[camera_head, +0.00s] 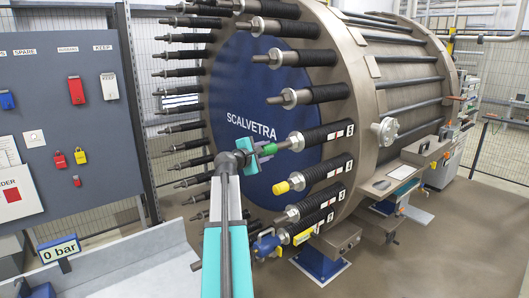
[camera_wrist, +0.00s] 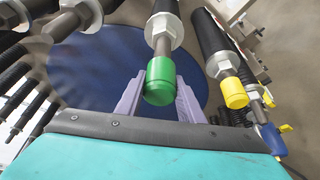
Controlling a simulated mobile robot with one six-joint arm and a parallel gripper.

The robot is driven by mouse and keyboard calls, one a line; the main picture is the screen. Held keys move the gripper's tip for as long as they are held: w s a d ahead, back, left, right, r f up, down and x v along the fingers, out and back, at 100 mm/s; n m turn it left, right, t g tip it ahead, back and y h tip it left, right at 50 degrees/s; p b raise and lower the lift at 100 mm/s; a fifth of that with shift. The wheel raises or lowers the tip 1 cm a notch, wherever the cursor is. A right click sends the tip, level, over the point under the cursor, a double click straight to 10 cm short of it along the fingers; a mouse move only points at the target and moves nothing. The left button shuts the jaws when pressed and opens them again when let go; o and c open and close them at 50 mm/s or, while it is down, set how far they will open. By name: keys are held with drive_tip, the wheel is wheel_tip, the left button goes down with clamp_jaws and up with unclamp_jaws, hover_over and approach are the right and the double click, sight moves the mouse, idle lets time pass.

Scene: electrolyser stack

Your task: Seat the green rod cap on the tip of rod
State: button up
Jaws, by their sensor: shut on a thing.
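The green rod cap (camera_wrist: 160,84) is between the two pale purple fingers of my gripper (camera_wrist: 159,92) in the wrist view. It lies in line with a bare metal rod tip (camera_wrist: 162,45), which meets its far end. I cannot tell how deep the rod sits inside the cap. In the head view, the green cap (camera_head: 268,150) shows small at my gripper (camera_head: 262,153). It is at the tip of the rod with the black sleeve (camera_head: 325,134) and large nut, on the right side of the ring. My gripper is shut on the cap.
A neighbouring rod below carries a yellow cap (camera_head: 281,188), also close on the right in the wrist view (camera_wrist: 234,93). A blue fitting (camera_head: 268,243) sits lower down. The blue SCALVETRA end plate (camera_head: 245,85) lies behind. A grey lockout board (camera_head: 65,120) stands at left.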

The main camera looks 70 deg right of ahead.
sight(276, 147)
drive_tip(key=shift+s+d, duration=0.5)
drive_tip(key=shift+d, duration=0.25)
drive_tip(key=shift+s+d, duration=0.45)
drive_tip(key=shift+d, duration=0.25)
drive_tip(key=shift+s+d, duration=0.5)
drive_tip(key=shift+d, duration=0.25)
idle(1.0)
drive_tip(key=o, duration=1.3)
drive_tip(key=shift+c, duration=0.2)
drive_tip(key=shift+a, duration=0.15)
drive_tip(key=b+v, duration=0.4)
drive_tip(key=v, duration=0.9)
drive_tip(key=shift+a, duration=0.25)
drive_tip(key=shift+w+r, duration=0.1)
